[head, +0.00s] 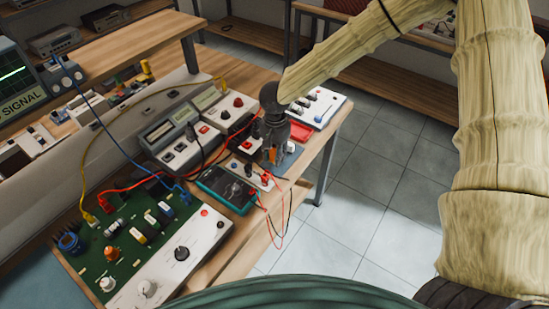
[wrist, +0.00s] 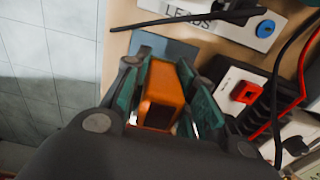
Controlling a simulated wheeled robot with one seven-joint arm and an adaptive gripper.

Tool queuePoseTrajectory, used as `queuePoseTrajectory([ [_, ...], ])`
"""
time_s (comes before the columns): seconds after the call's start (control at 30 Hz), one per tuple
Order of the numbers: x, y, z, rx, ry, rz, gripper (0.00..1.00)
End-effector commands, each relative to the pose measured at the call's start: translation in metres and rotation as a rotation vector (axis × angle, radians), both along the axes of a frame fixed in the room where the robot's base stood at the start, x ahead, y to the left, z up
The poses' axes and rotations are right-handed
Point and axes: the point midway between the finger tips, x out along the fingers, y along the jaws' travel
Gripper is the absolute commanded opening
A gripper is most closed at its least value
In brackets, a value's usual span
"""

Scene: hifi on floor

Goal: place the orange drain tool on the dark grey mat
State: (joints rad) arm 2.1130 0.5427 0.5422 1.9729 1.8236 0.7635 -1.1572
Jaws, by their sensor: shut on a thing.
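The orange drain tool (wrist: 163,90) is between the fingers of my gripper (wrist: 162,98) in the wrist view, with its lower part hidden by the gripper body. In the head view my gripper (head: 272,150) points down over the table's right edge, and only a small bit of orange shows between its fingers. The dark grey mat, blue-grey in these pictures (wrist: 185,50), lies on the table by the edge, partly covered by the gripper and tool. In the head view it (head: 290,159) shows just right of the gripper. I cannot tell whether the tool touches the mat.
A teal-edged multimeter (head: 228,189) with red and black leads lies left of the gripper. A white box with knobs (head: 317,107) stands behind. Grey instruments (head: 180,144) and a green circuit board (head: 130,237) fill the left. Tiled floor (head: 370,190) lies beyond the right edge.

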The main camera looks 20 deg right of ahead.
Motion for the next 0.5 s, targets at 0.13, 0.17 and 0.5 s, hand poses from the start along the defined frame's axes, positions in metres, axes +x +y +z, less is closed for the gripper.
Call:
queuePoseTrajectory([
  [0.13,0.0,0.001,-0.018,0.0,0.002,0.001,0.04],
  [0.17,0.0,0.001,-0.021,-0.001,0.001,0.002,0.04],
  [0.5,0.0,0.001,-0.026,0.001,-0.001,0.002,0.04],
])
